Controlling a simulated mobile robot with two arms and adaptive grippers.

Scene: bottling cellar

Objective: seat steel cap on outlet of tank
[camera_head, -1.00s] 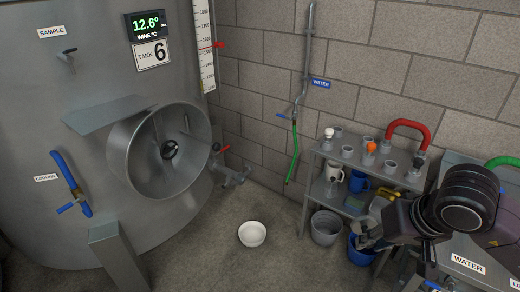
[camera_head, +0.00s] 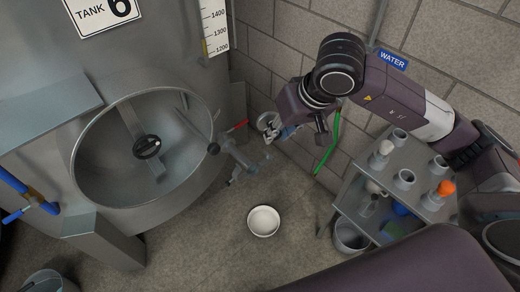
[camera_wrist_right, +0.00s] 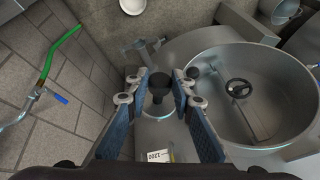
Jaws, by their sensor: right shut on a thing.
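The tank (camera_head: 150,65) stands at the left with a round open manway. Its outlet (camera_head: 240,160), a short grey pipe fitting with a red-handled valve (camera_head: 237,126), sticks out low on the right side. My right gripper (camera_head: 277,127) is shut on the steel cap (camera_head: 268,121), above and a little right of the outlet and apart from it. In the right wrist view, a dark part of the cap (camera_wrist_right: 160,84) shows between the two blue finger pads, and the outlet (camera_wrist_right: 140,52) lies beyond it. My left gripper is not in view.
A white bowl (camera_head: 263,221) stands on the floor below the outlet. A green hose (camera_head: 330,142) hangs on the wall behind my right arm. The manway rim (camera_head: 92,190) juts out left of the outlet.

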